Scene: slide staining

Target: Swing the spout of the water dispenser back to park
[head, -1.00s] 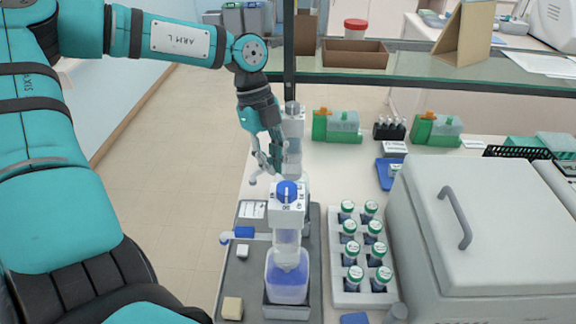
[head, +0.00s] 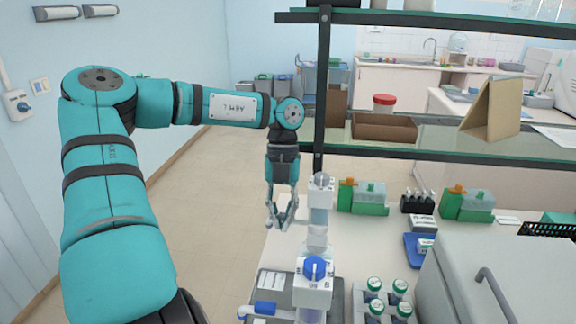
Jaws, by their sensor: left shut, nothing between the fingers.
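Two bottle-top dispensers stand in line at the bench's left edge; I cannot read which is the water one. The front dispenser (head: 313,287) is white with a blue knob (head: 315,267). A blue-tipped spout (head: 262,309) sticks out to its left, low in the picture. The rear dispenser (head: 319,192) has a grey knob and a clear body; no spout of its own can be made out clearly. My left gripper (head: 281,220) hangs pointing down, shut and empty, left of the rear dispenser and apart from the front one. My right gripper is not in view.
A glass shelf (head: 345,152) on a dark post crosses above the bench behind my left gripper. A rack of green-capped bottles (head: 374,300) stands right of the front dispenser, and a big grey lidded machine (head: 510,270) further right. Open floor lies left of the bench.

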